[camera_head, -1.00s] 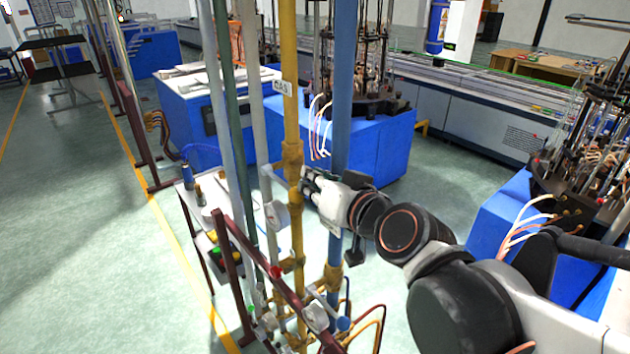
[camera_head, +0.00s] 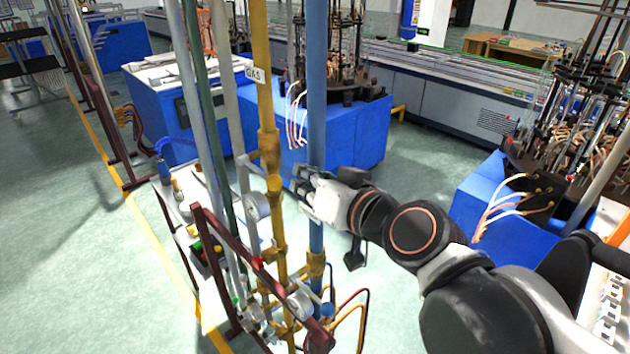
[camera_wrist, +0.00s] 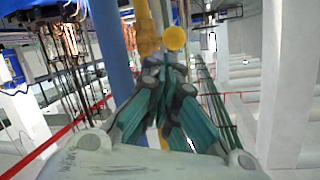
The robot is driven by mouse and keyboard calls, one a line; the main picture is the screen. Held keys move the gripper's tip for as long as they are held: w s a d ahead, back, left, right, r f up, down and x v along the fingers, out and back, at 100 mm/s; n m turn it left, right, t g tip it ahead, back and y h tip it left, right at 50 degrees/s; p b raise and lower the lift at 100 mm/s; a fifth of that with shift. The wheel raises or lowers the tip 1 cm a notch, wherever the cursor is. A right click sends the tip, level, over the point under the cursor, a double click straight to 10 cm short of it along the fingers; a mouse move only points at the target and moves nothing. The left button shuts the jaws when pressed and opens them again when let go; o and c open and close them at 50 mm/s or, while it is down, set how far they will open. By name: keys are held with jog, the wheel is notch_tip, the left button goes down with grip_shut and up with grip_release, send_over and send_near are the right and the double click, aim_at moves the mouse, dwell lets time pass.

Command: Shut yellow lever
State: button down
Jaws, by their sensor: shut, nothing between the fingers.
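The yellow gas pipe (camera_head: 264,110) with a GAS label stands upright in the head view. A round yellow part (camera_head: 275,184) sits on it below a thicker fitting; it may be the yellow lever's end, but its shape is unclear. In the wrist view a round yellow disc (camera_wrist: 174,38) shows just beyond my fingertips, beside the yellow pipe (camera_wrist: 146,35). My gripper (camera_head: 297,182) is shut and empty, right of the yellow pipe and overlapping the blue pipe in the picture. In the wrist view my gripper (camera_wrist: 165,70) points toward the disc; contact cannot be told.
The blue pipe (camera_head: 316,100) stands close to my gripper. Green pipe (camera_head: 205,110) and grey pipes are left of the yellow one. Gauges and a dark red rail (camera_head: 235,255) lie below. Blue machine cabinets (camera_head: 345,140) stand behind. Open floor (camera_head: 420,150) lies to the right.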

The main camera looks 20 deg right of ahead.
jog(key=shift+v, duration=1.45)
jog(key=shift+r, duration=0.2)
